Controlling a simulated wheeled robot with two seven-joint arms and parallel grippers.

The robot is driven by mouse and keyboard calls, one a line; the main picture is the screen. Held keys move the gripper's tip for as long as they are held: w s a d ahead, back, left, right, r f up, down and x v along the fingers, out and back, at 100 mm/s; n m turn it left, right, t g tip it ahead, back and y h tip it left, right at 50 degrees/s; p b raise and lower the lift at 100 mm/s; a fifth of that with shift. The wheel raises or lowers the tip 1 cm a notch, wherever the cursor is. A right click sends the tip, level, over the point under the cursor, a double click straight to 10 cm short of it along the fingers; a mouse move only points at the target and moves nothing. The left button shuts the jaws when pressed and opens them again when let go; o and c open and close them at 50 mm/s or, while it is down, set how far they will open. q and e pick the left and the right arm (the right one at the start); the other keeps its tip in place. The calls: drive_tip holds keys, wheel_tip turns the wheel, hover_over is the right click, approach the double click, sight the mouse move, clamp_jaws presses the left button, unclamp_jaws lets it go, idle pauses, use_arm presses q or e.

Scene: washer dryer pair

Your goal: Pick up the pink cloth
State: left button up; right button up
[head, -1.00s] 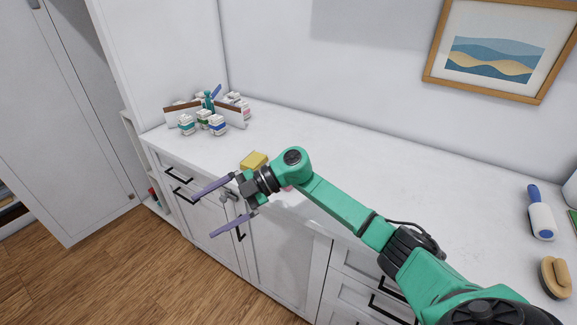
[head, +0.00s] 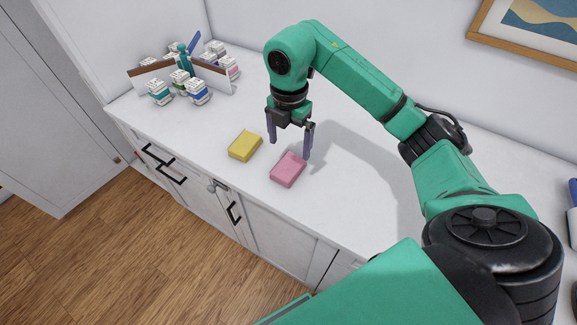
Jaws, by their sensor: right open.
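The pink cloth (head: 287,170) is a small folded block lying flat on the white counter near its front edge, in the middle of the head view. My right gripper (head: 288,148) points down just behind and above it, with its two purple fingers spread apart and nothing between them. The right finger is close to the cloth's back edge; I cannot tell whether it touches. My left gripper is not in the view.
A yellow cloth (head: 245,145) lies just left of the pink one. The white counter (head: 345,205) is clear right of the pink cloth. Drawers with black handles are below.

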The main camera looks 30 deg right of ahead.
sight(288, 165)
wheel_tip(288, 165, down, 5)
drive_tip(key=p, duration=0.3)
drive_tip(key=shift+w+f, duration=0.15)
drive_tip(key=shift+f, duration=0.05)
wheel_tip(288, 165, down, 2)
drive_tip(key=shift+f, duration=0.25)
drive_tip(key=c, duration=1.2)
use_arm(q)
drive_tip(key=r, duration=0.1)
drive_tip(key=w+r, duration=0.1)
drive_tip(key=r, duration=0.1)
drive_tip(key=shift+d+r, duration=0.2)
use_arm(e)
drive_tip(key=shift+c, duration=0.2)
drive_tip(key=shift+r, duration=0.1)
drive_tip(key=shift+r, duration=0.3)
wheel_tip(288, 165, up, 6)
drive_tip(key=shift+w+b, duration=0.15)
drive_tip(key=shift+b, duration=0.8)
use_arm(q)
drive_tip(key=p, duration=0.3)
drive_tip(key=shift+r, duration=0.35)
use_arm(e)
wheel_tip(288, 165, up, 13)
